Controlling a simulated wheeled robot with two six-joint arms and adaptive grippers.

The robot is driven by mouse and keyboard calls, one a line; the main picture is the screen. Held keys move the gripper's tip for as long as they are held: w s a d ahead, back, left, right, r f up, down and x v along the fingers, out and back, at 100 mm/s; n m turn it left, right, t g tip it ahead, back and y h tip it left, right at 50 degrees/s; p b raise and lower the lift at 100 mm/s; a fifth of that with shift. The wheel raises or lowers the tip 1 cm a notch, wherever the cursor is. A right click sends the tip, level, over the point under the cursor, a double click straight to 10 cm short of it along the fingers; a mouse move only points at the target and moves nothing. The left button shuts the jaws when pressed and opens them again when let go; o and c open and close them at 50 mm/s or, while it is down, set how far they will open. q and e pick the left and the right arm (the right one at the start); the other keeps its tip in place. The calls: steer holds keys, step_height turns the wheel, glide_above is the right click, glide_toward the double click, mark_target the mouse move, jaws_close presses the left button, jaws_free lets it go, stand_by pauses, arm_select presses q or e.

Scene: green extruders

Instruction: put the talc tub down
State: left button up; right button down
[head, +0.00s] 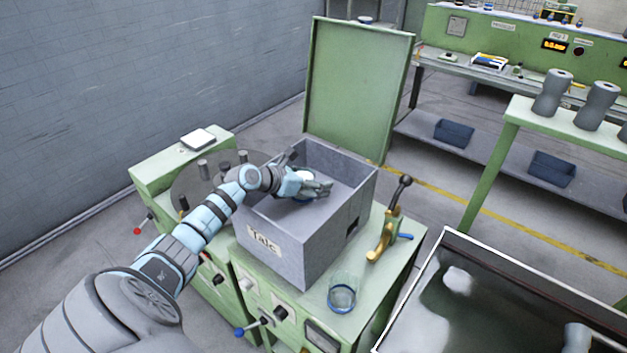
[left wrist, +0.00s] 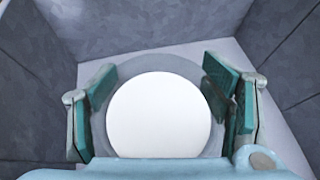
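The grey box marked "Talc" (head: 270,258) stands on a green machine bench, its green lid (head: 358,92) raised behind it. My left arm reaches over the box's left wall, and my left gripper (head: 318,190) is inside the box. In the left wrist view, the talc tub (left wrist: 160,115) is round, with a white top face and a translucent grey rim. The teal finger pads of the left gripper (left wrist: 165,105) press at both sides of the rim, so it looks shut on the tub. The tub's underside is hidden, so I cannot tell whether it touches the box floor.
A clear glass (head: 342,293) and a brass lever tool (head: 388,235) stand right of the box on the bench. A dark tank (head: 470,310) is at the lower right. A green table with grey rollers (head: 553,95) is farther right.

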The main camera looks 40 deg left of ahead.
arm_select(q)
steer(key=shift+r, duration=0.1)
stand_by(0.3)
steer(key=shift+s+r, duration=0.15)
steer(key=p+v, duration=0.1)
steer(key=v, duration=0.8)
steer(key=p+v, duration=0.2)
steer(key=shift+s+a+r, duration=0.1)
steer(key=shift+s+r, duration=0.1)
steer(key=shift+s, duration=0.05)
steer(key=shift+f, duration=0.1)
